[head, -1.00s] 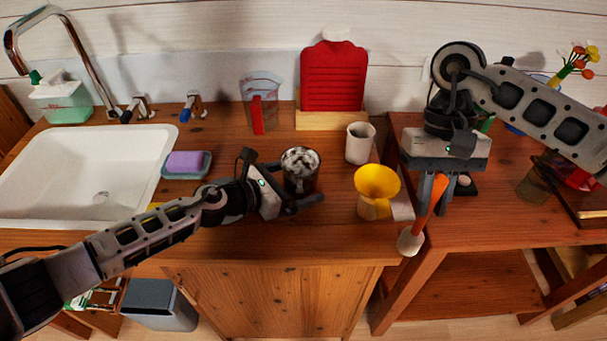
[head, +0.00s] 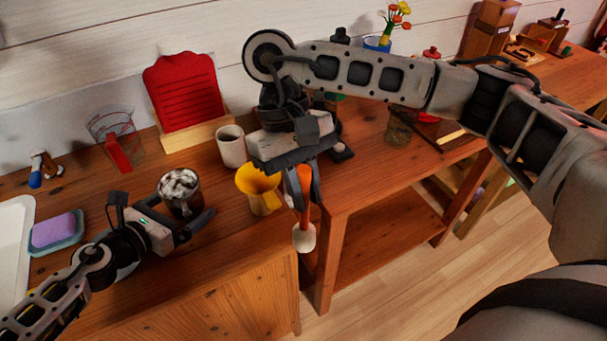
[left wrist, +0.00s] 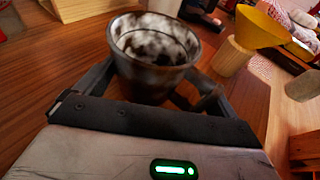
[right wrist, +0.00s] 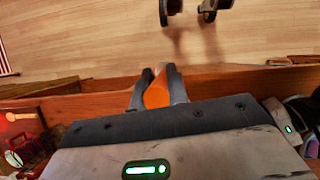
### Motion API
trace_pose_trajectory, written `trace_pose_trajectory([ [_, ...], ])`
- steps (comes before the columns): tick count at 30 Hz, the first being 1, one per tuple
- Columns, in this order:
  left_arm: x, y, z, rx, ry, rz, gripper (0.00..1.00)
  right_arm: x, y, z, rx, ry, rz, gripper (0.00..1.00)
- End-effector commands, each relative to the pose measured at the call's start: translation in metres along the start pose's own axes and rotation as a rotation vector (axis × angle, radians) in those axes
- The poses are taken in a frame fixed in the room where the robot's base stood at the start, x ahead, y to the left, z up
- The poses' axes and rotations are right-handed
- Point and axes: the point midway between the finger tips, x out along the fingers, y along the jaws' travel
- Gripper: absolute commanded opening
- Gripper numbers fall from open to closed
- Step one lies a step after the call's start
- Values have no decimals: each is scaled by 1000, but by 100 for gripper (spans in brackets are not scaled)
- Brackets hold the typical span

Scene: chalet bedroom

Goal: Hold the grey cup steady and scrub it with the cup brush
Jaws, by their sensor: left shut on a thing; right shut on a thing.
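The grey cup (head: 181,192) stands upright on the wooden counter, its inside mottled black and white. My left gripper (head: 196,222) is shut around it. In the left wrist view the cup (left wrist: 152,70) sits between the two fingers, mottled outside near the rim too. My right gripper (head: 302,182) is shut on the orange handle of the cup brush (head: 304,238). The brush hangs with its pale head downward, in front of the counter's right end, apart from the cup. In the right wrist view only the orange handle (right wrist: 156,94) shows between the fingers; the head is hidden.
A yellow funnel (head: 257,181) on a pale wooden stand is between cup and brush. A white mug (head: 231,150), a red ribbed board (head: 185,90) and a clear jug (head: 112,130) stand behind. A purple sponge (head: 54,230) lies left. A lower wooden table (head: 375,180) adjoins on the right.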

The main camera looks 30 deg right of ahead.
Motion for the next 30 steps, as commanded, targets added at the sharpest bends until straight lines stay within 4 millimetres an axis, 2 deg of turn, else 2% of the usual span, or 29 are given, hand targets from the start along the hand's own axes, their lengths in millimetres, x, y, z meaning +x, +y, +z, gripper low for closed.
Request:
trace_pose_trajectory([
  [2,0,0,0,0,0,0,82,-3,-12,7,-13,-7,-1,0],
  [5,0,0,0,0,-1,0,82,-11,-26,4,51,-20,-38,0],
  [14,0,0,0,0,-1,0,82,-48,-59,-39,433,-40,-242,0],
  [17,0,0,1,0,-1,0,82,-69,-74,-59,617,-45,-346,0],
  [24,0,0,0,0,-1,0,82,-139,-114,-112,1144,-39,-659,0],
  [30,0,0,0,0,-1,0,82,-177,-129,-135,1404,-26,-822,0],
])
